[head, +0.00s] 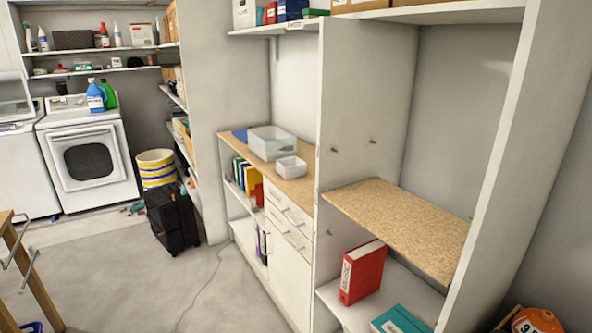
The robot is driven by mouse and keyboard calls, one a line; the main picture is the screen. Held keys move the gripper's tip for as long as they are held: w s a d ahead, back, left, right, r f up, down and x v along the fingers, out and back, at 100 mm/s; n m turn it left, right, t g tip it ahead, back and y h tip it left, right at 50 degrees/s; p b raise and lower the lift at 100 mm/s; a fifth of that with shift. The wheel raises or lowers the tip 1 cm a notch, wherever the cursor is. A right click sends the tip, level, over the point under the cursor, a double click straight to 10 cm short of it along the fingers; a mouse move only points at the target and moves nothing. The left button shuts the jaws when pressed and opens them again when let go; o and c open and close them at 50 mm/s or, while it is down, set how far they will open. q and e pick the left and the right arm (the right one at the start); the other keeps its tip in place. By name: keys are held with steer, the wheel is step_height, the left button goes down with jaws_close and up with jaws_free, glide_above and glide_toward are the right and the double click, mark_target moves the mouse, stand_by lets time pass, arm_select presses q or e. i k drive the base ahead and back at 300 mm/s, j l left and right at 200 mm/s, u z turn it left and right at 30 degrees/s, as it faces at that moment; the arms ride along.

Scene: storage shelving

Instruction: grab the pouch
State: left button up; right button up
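I cannot make out a pouch anywhere in the head view. A low shelf at the lower right holds a red binder (362,272) standing upright and a teal book or box (398,320) cut off by the bottom edge. An orange item (537,321) with a dark top sits in the bottom right corner, partly cut off; I cannot tell what it is. Neither of my grippers shows.
A cork-like shelf board (400,225) is bare. A black suitcase (171,218) stands on open floor (130,275). A wooden table (22,262) is at left.

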mark_target(292, 168)
steer(key=i+z, duration=0.1)
steer(key=z, duration=0.25)
steer(key=j+z, duration=0.15)
steer(key=z, duration=0.15)
steer(key=i+j+z, duration=0.1)
steer(key=z, duration=0.25)
steer(key=i+j+z, duration=0.15)
steer(key=j+z, duration=0.4)
steer(key=j, duration=0.3)
steer(key=i+j+z, duration=0.1)
steer(key=j, duration=0.5)
steer(key=i+j+z, duration=0.1)
steer(key=j, duration=0.5)
steer(key=i+j, duration=0.1)
steer(key=j, duration=0.5)
steer(key=z, duration=0.05)
